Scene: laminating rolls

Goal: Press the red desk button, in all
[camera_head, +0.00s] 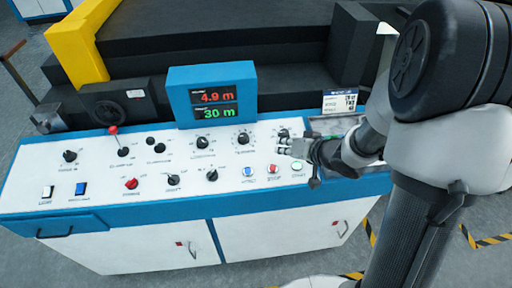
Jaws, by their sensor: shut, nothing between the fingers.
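The red desk button (273,169) sits in a short row at the front right of the white control desk (235,165), between a blue button (248,171) and a whitish one (298,167). My gripper (283,146) is shut and empty. In the picture it shows just above and slightly right of the red button, beside a black knob. The red button is in plain view and not covered. I cannot tell the exact height of my fingertips above the desk.
A blue display box (212,95) reading 4.9 m and 30 m rises behind. A grey tray (338,125) lies at the right, partly behind my arm.

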